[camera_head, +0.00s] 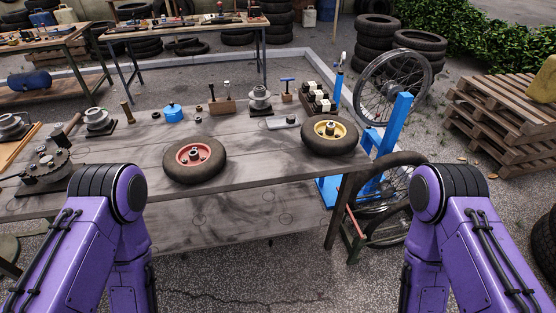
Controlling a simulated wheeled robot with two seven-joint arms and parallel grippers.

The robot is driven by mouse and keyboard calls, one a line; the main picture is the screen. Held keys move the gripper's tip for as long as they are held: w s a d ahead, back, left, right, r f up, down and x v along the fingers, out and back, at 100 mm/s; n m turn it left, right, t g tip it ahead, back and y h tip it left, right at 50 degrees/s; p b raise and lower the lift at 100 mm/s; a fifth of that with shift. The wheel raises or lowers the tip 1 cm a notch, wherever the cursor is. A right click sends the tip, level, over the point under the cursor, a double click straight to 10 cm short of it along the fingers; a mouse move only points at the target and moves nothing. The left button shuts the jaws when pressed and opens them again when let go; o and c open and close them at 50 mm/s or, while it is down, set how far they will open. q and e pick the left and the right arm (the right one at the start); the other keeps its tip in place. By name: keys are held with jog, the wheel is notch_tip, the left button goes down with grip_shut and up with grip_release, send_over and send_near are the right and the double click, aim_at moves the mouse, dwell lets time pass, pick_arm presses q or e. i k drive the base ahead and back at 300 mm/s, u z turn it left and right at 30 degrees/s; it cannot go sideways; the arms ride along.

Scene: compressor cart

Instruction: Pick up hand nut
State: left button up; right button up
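I cannot tell for sure which thing is the hand nut. Small dark round parts (198,120) lie on the workbench (250,190), behind the red-hubbed wheel (194,160). A blue round piece (173,113) sits just left of them. A metal hub on a dark base (260,99) stands near the back middle, and another hub (98,120) is at the left. My two purple arms reach down at the left and right of the head view. Both grippers are out of view, below the picture.
A yellow-hubbed wheel (329,136) lies at the bench's right end. A dark toothed fixture (44,168) stands at the left. A blue stand (385,140) with spoked wheels is beside the bench. Pallets (505,120) are at the right.

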aim_at(291, 119)
jog(key=u, duration=0.3)
jog(key=k, duration=0.25)
jog(key=z, duration=1)
jog(key=i, duration=1.45)
jog(key=u, duration=0.1)
jog(key=k, duration=0.75)
jog(key=z, duration=0.05)
